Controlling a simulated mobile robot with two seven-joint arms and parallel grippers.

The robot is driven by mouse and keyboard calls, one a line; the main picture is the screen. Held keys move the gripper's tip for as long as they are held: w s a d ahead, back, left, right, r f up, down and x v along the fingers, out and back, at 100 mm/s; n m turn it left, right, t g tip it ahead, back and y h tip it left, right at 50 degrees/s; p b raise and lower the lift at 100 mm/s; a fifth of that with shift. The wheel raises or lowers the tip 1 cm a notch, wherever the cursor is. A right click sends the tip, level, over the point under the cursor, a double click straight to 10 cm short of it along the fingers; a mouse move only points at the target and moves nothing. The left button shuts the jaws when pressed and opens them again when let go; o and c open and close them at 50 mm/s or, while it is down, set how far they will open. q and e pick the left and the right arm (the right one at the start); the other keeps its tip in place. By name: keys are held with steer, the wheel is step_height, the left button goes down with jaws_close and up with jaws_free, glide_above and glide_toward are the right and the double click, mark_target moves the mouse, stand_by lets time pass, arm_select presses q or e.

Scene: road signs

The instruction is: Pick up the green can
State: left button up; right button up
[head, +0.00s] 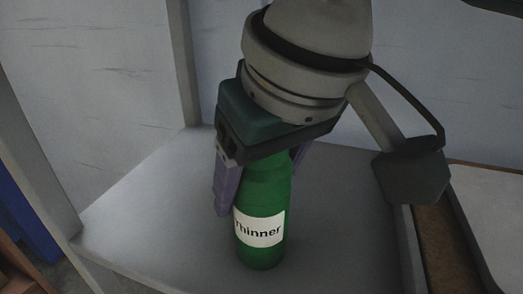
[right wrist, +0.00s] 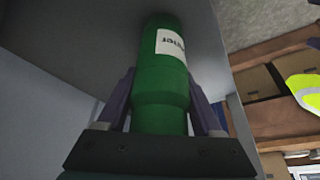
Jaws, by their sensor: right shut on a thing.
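The green can (head: 262,195) has a white label reading "Thinner" and stands upright on a grey shelf (head: 335,225) in the head view. My right gripper (head: 258,190) comes down from above, with its purple fingers on both sides of the can's upper part, shut on it. The can's top is hidden under the gripper body. In the right wrist view the can (right wrist: 160,100) sits between the two fingers (right wrist: 165,110), with its label turned partly away. My left gripper is not in view.
A grey upright post (head: 182,65) stands at the back of the shelf, before a pale wall. A brown and grey surface (head: 490,215) lies at the right edge. A blue object (head: 30,220) is at lower left. The shelf around the can is clear.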

jaws_close()
steer(key=shift+r, duration=0.1)
stand_by(0.3)
